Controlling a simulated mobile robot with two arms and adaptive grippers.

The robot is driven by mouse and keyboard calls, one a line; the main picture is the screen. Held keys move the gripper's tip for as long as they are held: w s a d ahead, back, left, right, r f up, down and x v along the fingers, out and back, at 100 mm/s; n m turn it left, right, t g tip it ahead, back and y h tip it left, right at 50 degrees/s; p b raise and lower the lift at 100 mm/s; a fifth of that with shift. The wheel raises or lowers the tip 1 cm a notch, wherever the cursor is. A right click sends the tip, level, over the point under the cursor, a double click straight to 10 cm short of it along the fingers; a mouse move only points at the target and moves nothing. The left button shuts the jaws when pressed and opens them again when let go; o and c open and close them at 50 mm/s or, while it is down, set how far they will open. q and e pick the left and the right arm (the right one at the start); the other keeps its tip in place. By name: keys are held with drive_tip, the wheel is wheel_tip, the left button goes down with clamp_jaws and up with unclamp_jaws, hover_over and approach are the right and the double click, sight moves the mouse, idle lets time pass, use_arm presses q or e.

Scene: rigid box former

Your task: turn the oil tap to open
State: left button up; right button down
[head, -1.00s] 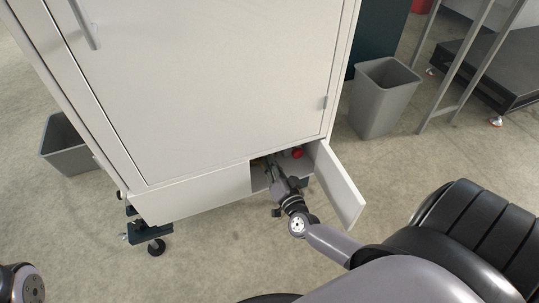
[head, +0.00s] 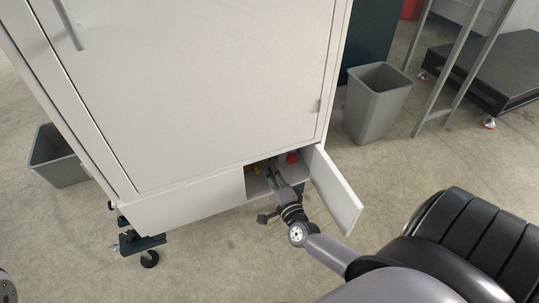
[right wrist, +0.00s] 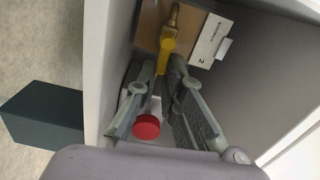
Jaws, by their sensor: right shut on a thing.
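The oil tap has a yellow handle (right wrist: 167,42) on a brass fitting, inside the low compartment of the cabinet, in the right wrist view. A bit of yellow also shows in the head view (head: 257,170). My right gripper (right wrist: 170,67) reaches into the compartment and is shut on the yellow handle, with a fingertip on each side of it. In the head view my right gripper (head: 272,176) enters through the open flap, its tips partly hidden. My left gripper is out of view.
The cabinet's small door (head: 335,190) stands open to the right of my right gripper. A red knob (right wrist: 146,127) sits beside the fingers, also seen in the head view (head: 292,158). A label (right wrist: 210,41) is on the inner wall. Grey bins (head: 376,103) stand on either side of the cabinet.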

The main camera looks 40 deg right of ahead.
drive_tip(key=shift+d+f+m, duration=0.1)
drive_tip(key=shift+f+m, duration=0.05)
drive_tip(key=shift+m, duration=0.35)
drive_tip(key=c, duration=1.7)
unclamp_jaws()
drive_tip(key=shift+s, duration=0.1)
drive_tip(key=v, duration=1.2)
